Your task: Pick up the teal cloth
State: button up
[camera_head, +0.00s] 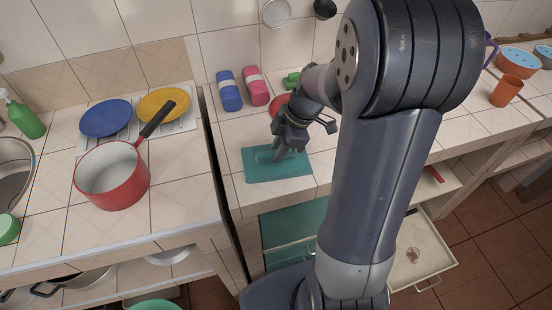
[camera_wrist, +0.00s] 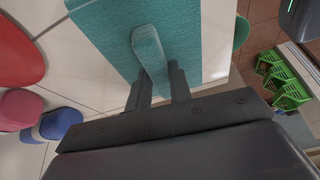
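The teal cloth (camera_head: 258,168) lies on the tiled counter near its front edge, and it also shows in the wrist view (camera_wrist: 105,35). A paler raised strip of the same teal (camera_wrist: 150,50) stands up from its middle. My gripper (camera_head: 282,154) is pointed down over the cloth, at its surface. In the wrist view my two fingers (camera_wrist: 160,78) stand on either side of the raised strip, with the strip between them. They look close to its sides, but I cannot tell whether they press on it.
A blue bottle-like item (camera_head: 229,91) and a pink one (camera_head: 255,87) stand behind the cloth, near a red round object (camera_head: 279,105). A red pan (camera_head: 112,178) with blue and yellow plates is on the left counter, past a gap. An open drawer (camera_head: 420,255) juts out below right.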

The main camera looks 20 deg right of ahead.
grip_shut()
jog(key=shift+r, duration=0.1)
notch_tip(320, 180, up, 10)
dwell(0.4)
jog(key=shift+c, duration=0.5)
grip_release()
jog(key=shift+c, duration=1.3)
